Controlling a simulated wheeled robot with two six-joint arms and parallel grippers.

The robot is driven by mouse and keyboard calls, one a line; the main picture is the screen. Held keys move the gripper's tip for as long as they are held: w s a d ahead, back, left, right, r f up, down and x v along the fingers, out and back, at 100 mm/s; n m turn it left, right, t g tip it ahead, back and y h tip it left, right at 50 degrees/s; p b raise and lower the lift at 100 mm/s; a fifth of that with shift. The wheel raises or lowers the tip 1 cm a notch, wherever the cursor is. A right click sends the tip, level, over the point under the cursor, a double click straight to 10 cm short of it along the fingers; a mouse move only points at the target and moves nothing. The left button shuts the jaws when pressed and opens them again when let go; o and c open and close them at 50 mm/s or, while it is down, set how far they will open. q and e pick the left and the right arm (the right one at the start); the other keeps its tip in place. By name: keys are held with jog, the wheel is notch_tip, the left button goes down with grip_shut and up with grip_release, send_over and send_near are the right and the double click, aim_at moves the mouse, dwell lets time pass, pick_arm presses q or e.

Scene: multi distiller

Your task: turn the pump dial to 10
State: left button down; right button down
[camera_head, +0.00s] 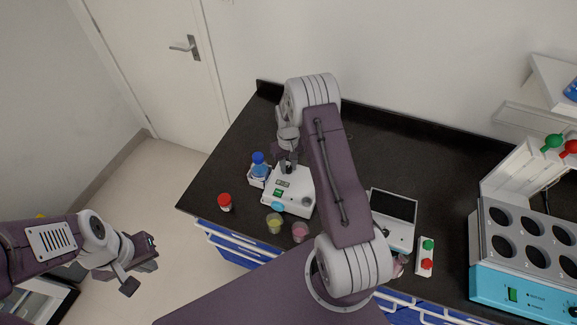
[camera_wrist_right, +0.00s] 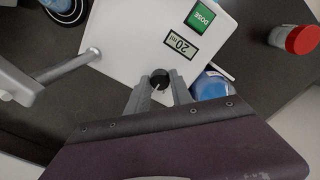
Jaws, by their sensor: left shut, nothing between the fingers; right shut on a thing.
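The white pump (camera_head: 295,205) stands on the dark bench, left of the middle, with a green DOSE button (camera_wrist_right: 200,17). Its small display (camera_wrist_right: 180,44) reads 20 ml in the right wrist view. The black round dial (camera_wrist_right: 159,78) sits on the pump top, with a pale pointer mark. My right gripper (camera_wrist_right: 160,93) reaches down from above and is shut on the dial, one finger on each side. In the head view my right gripper (camera_head: 287,158) is partly hidden by its own arm. My left gripper (camera_head: 142,269) is shut and empty, away from the bench at the left.
A blue-capped bottle (camera_head: 259,164) stands close beside the pump, and a red-capped jar (camera_head: 225,203) left of it. Yellow (camera_head: 274,224) and pink (camera_head: 300,232) cups stand in front. A screen device (camera_head: 393,208) and teal heating block (camera_head: 515,289) are to the right.

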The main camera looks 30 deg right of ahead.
aim_at(288, 168)
jog(key=c, duration=1.1)
grip_release()
jog(key=shift+w, duration=0.1)
notch_tip(288, 168, up, 9)
jog(key=shift+f+b, duration=0.1)
jog(key=shift+b, duration=0.55)
